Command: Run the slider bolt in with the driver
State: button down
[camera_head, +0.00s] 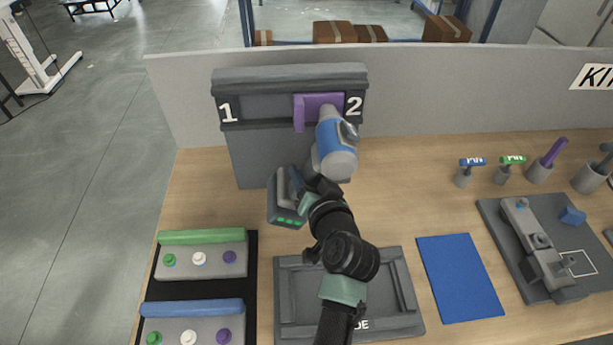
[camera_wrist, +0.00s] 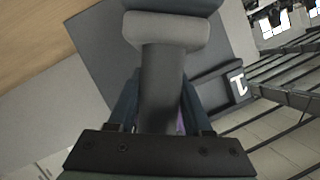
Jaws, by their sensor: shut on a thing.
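The purple slider (camera_head: 312,106) sits in the grey rail fixture (camera_head: 290,75) at its right end, beside the label 2. The blue and grey driver (camera_head: 336,152) is held in front of the fixture, with its head up against or just before the slider; contact cannot be told. Its battery base (camera_head: 287,213) with green lights is at the lower left. My gripper (camera_head: 308,188) is shut on the driver's handle. In the wrist view the handle (camera_wrist: 162,85) stands between both fingers. A sliver of purple (camera_wrist: 181,124) shows behind it. The bolt is hidden behind the driver.
A grey tray (camera_head: 283,305) lies below my arm, with a blue mat (camera_head: 460,278) to its right. Button panels (camera_head: 200,262) stand at left. A grey fixture board (camera_head: 500,225) and several tool holders (camera_head: 540,172) are at right. A low grey wall (camera_head: 480,100) backs the bench.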

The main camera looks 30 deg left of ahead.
jog(key=shift+r, duration=0.2)
dwell(0.4)
jog(key=shift+s+d+p, duration=0.2)
jog(key=shift+s+d, duration=0.5)
jog(key=shift+s, duration=0.3)
jog(key=shift+s+d+p, duration=0.15)
jog(key=shift+s+d, duration=0.5)
jog(key=shift+s, duration=0.3)
jog(key=s+d, duration=0.2)
jog(key=s, duration=0.1)
jog(key=shift+s+d, duration=0.1)
jog(key=shift+s, duration=0.05)
jog(key=shift+d, duration=0.1)
dwell(0.4)
